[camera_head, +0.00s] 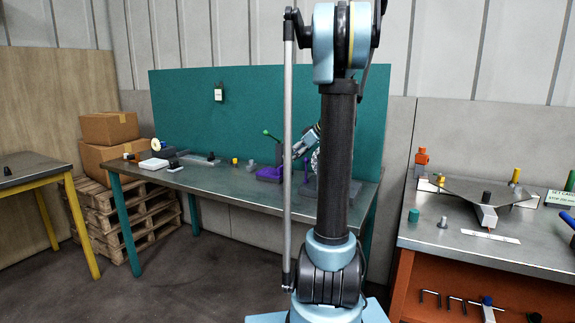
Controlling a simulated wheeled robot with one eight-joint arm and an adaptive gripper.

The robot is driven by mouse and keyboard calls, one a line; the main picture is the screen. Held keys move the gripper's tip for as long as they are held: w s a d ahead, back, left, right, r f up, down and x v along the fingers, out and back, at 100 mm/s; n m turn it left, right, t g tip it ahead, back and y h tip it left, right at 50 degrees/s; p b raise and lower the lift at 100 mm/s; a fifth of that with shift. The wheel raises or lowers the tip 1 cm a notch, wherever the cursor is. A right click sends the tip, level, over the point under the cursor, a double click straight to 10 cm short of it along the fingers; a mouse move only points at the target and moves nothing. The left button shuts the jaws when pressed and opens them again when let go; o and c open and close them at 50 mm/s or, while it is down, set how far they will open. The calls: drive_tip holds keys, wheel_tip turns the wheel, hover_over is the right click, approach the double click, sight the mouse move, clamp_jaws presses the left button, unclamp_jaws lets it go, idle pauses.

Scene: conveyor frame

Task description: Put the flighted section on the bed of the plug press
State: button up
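A purple-based fixture with a green-knobbed lever (270,173) stands on the teal-legged bench and may be the plug press. Its bed is too small to make out. My gripper (300,150) is over this bench, just right of the lever and above the purple base. It is small and partly hidden by my own arm, so its fingers cannot be read. A pale round toothed-looking piece (314,161) shows beside my arm and may be the flighted section. I cannot tell whether it is held or stands on the bench.
The metal bench (215,178) has a teal back panel (200,110). A white box (153,163), a dark tray and small yellow and grey parts lie on its left half. An orange-fronted bench (480,250) stands right, a yellow-legged table (30,178) left. Boxes (108,128) sit on pallets.

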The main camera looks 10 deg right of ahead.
drive_tip(key=shift+v, duration=2.55)
